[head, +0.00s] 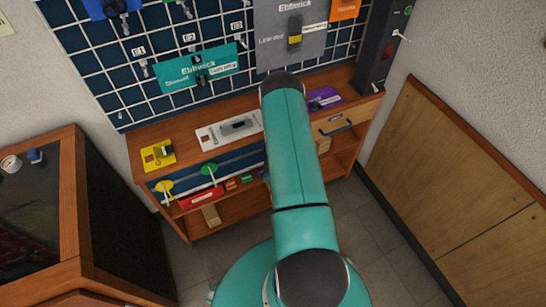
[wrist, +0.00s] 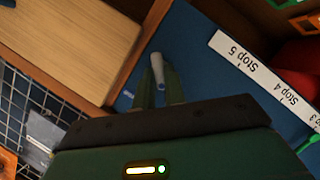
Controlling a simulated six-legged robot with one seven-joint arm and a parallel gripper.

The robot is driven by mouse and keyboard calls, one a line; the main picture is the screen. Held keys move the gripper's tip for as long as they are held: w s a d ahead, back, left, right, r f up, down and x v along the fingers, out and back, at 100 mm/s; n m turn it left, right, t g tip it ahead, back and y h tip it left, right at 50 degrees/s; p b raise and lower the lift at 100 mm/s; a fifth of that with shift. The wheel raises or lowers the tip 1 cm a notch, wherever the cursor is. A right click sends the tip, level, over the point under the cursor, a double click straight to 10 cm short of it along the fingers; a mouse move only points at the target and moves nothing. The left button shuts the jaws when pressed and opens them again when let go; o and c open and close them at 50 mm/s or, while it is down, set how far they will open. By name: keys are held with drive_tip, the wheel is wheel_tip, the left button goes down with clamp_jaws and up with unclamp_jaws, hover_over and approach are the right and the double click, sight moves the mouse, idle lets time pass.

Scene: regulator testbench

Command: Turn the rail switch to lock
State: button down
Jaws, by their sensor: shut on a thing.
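The rod stands at a dark blue panel (wrist: 200,62), near a white label strip (wrist: 262,78) reading "Stop 5" and "Stop 4". I cannot tell for sure whether this rod is the rail switch, and no "lock" mark is readable. In the head view my arm hides the gripper and this part of the bench.
In the head view a wooden bench (head: 148,128) carries a yellow unit (head: 152,160), a grey-white unit (head: 212,134) and a purple unit (head: 330,102). Yellow (head: 164,187) and green (head: 209,169) levers stand below its top. A wooden cabinet (head: 55,143) is at left.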

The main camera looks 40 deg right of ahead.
idle(0.4)
drive_tip(key=c, duration=1.5)
unclamp_jaws()
drive_tip(key=shift+o, duration=0.2)
drive_tip(key=v, duration=1.4)
drive_tip(key=shift+w+f, duration=0.1)
